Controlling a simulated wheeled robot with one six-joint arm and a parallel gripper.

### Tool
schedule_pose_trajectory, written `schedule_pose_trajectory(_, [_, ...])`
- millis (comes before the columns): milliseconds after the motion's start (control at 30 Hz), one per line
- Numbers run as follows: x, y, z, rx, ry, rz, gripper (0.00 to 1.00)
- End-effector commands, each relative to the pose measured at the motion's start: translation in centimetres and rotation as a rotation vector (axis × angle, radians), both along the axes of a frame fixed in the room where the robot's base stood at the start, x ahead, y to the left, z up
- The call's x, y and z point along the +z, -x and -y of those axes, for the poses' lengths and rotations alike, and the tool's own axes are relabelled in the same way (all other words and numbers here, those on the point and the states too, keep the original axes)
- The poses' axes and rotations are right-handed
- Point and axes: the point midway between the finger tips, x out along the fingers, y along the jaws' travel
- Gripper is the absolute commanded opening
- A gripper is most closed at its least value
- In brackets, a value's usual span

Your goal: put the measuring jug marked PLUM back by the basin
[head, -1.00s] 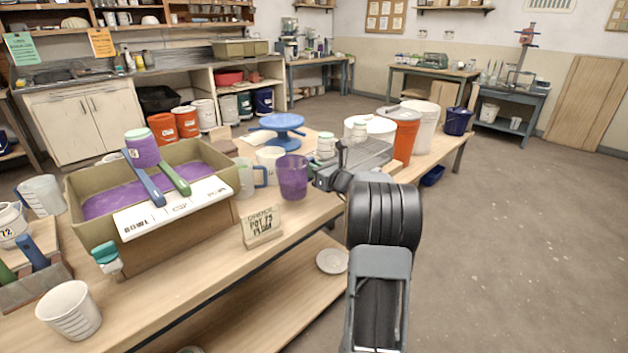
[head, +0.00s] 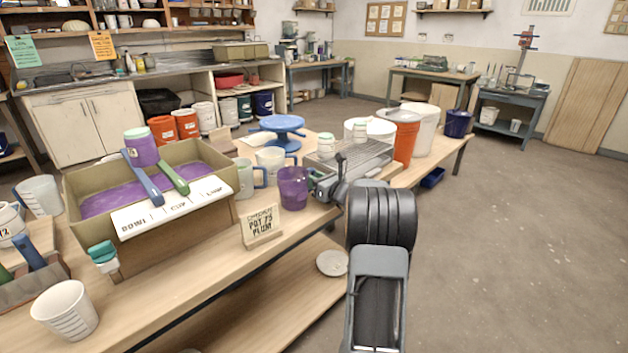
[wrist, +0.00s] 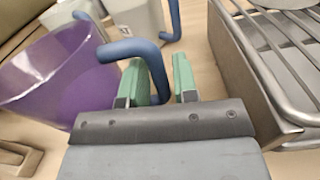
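A purple see-through jug (head: 292,190) with a blue handle is near the bench's front edge, behind a small sign whose last word reads PLUM (head: 262,226). I see no readable marking on the jug. My gripper (head: 318,183) is at its right side. In the wrist view my green-tipped fingers (wrist: 160,85) are on either side of the blue handle (wrist: 130,50), with the purple wall (wrist: 55,80) to the left. Whether the jug's base touches the bench is unclear. A sink basin (head: 72,75) is on the far left counter.
Pale jugs (head: 270,160) stand just behind the purple one. A tan tub (head: 190,235) holding purple glaze stands to the left, bearing a purple-and-white pot. A metal rack (head: 365,165), orange bucket (head: 402,138) and white bucket (head: 424,125) stand right. The floor (head: 520,230) at right is clear.

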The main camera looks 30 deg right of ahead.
Motion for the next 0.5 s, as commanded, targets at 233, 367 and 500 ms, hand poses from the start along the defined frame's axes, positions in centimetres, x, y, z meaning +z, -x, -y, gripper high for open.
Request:
schedule_pose_trajectory(233, [0.02, 0.00, 0.00, 0.000, 0.000, 0.000, 0.40])
schedule_pose_trajectory(367, [0.18, 0.00, 0.00, 0.000, 0.000, 0.000, 0.40])
schedule_pose_trajectory(500, [0.42, 0.88, 0.30, -0.003, 0.001, 0.000, 0.40])
